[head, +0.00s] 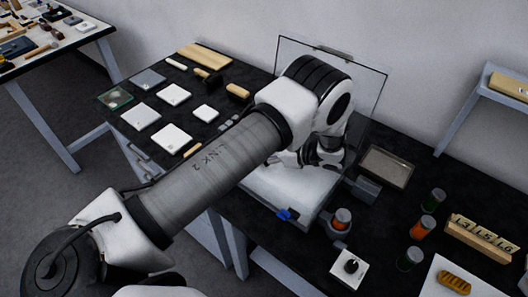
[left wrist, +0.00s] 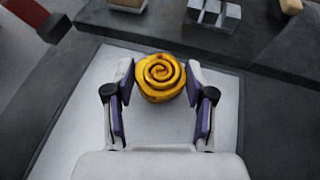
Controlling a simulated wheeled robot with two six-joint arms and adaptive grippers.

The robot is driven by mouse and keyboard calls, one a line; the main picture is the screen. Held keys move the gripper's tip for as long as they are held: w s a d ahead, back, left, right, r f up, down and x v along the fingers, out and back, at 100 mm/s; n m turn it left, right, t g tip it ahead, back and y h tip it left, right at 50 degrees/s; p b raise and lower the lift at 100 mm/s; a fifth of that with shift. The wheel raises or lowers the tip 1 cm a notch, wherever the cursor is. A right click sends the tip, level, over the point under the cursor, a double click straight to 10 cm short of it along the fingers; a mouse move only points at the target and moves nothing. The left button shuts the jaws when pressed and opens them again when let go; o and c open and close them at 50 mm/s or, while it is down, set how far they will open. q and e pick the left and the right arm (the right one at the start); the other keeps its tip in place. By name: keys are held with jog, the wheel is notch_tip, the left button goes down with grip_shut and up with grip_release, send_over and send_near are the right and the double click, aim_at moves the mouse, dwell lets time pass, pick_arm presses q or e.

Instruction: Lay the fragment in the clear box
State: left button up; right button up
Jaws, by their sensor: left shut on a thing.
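The fragment, a gold piece with a spiral face (left wrist: 160,80), sits between the two fingertips of my left gripper (left wrist: 161,72) in the left wrist view. The gripper is shut on it, over a white surface (left wrist: 75,120); whether it touches that surface I cannot tell. In the head view my left gripper (head: 322,158) is above the white pad (head: 283,186), and my arm hides the fragment. My right gripper is not in view.
White tiles (head: 172,138) and wood-handled tools (head: 237,91) lie left of my arm. A clear upright panel (head: 372,85) stands behind it. To the right are a framed tray (head: 386,166), jars (head: 422,228), a numbered wooden block (head: 478,238) and a gold piece on a white card (head: 454,282).

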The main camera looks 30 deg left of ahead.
pick_arm(q)
jog(key=o, duration=0.9)
jog(key=shift+s, duration=0.1)
jog(key=shift+o, duration=0.2)
jog(key=shift+r, duration=0.1)
jog(key=shift+d+r+p, duration=0.15)
jog(key=shift+r+p, duration=0.7)
jog(key=shift+p, duration=0.25)
jog(key=v, duration=0.3)
jog(key=b+v, duration=0.1)
jog(key=v, duration=0.3)
jog(key=shift+d+f, duration=0.15)
jog(key=shift+f, duration=0.05)
